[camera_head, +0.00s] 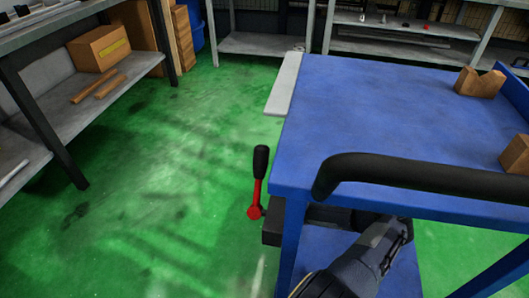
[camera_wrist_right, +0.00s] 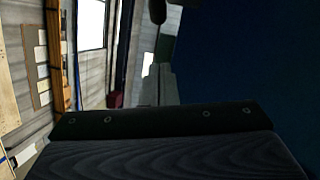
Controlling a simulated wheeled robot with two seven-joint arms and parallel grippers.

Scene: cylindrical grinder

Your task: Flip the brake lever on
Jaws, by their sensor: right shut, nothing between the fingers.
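The brake lever (camera_head: 258,182) has a red arm and a black grip. It stands nearly upright at the left side of the blue cart (camera_head: 340,92), near the front leg. A dark block (camera_head: 272,226) sits beside its red pivot. My right arm comes up from the bottom in the head view and bends left below the cart top; the leg and cart partly hide its end. In the right wrist view my right gripper (camera_wrist_right: 160,78) shows as narrow grey fingers, shut and empty. I cannot tell its exact gap to the lever. My left gripper is not in view.
The cart's thick black push handle (camera_head: 420,175) spans above my right arm. Wooden blocks (camera_head: 480,82) lie on the cart top. A shelf with a cardboard box (camera_head: 98,48) stands at the left. The green floor (camera_head: 170,190) left of the lever is clear.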

